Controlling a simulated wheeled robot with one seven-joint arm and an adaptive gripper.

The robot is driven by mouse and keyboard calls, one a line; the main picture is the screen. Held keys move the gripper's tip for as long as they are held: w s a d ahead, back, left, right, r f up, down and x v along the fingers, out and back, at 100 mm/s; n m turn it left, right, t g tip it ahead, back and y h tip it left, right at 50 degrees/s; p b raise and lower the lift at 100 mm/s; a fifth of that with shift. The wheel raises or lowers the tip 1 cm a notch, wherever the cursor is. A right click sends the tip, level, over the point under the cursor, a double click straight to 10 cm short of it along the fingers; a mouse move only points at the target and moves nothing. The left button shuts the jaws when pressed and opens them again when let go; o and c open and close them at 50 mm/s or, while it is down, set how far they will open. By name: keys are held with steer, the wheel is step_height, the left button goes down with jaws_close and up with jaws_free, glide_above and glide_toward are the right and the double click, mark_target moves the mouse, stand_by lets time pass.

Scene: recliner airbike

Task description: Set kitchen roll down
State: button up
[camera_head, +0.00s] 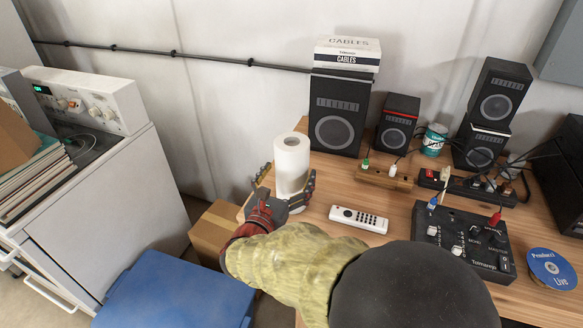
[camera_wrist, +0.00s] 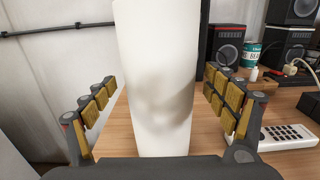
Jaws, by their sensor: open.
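The white kitchen roll (camera_head: 292,162) stands upright near the left edge of the wooden desk (camera_head: 392,210), in front of the large speaker. In the wrist view the roll (camera_wrist: 155,80) fills the middle between the fingers and its base appears to rest on the desk. My gripper (camera_head: 287,185) is open around the roll, one padded finger on each side. In the wrist view my gripper (camera_wrist: 160,98) shows a visible gap between each finger and the roll. The far side of the roll is hidden.
A white remote (camera_head: 358,219) lies right of the roll. A large speaker (camera_head: 338,115) with a cables box (camera_head: 347,54) on top stands behind. A wooden power strip (camera_head: 384,176) and a black mixer (camera_head: 463,238) are farther right. A cardboard box (camera_head: 214,228) and blue bin (camera_head: 175,292) sit below left.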

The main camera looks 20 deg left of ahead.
steer(key=s+p, duration=0.3)
steer(key=s, duration=0.6)
steer(key=shift+s+a, duration=0.35)
steer(key=shift+s, duration=0.05)
steer(key=w+d+r+m+g+h, duration=0.1)
steer(key=d+m+g+h, duration=0.3)
steer(key=d, duration=0.7)
steer(key=w+d+r+m+g+h, duration=0.1)
steer(key=d+r+m+g+h, duration=0.1)
steer(key=d+m, duration=0.65)
steer(key=s+d+f+m+g, duration=0.1)
steer(key=s+d+m+g, duration=0.25)
steer(key=d, duration=0.55)
steer(key=s+d+m+g, duration=0.3)
steer(key=s+d+m, duration=0.1)
steer(key=d, duration=0.4)
steer(key=s+d+r+m+y, duration=0.1)
steer(key=s+r+m+y, duration=0.1)
steer(key=s+m+y, duration=0.5)
steer(key=s+m, duration=0.5)
steer(key=m, duration=0.3)
steer(key=shift+r+y, duration=0.2)
steer(key=shift+y, duration=0.1)
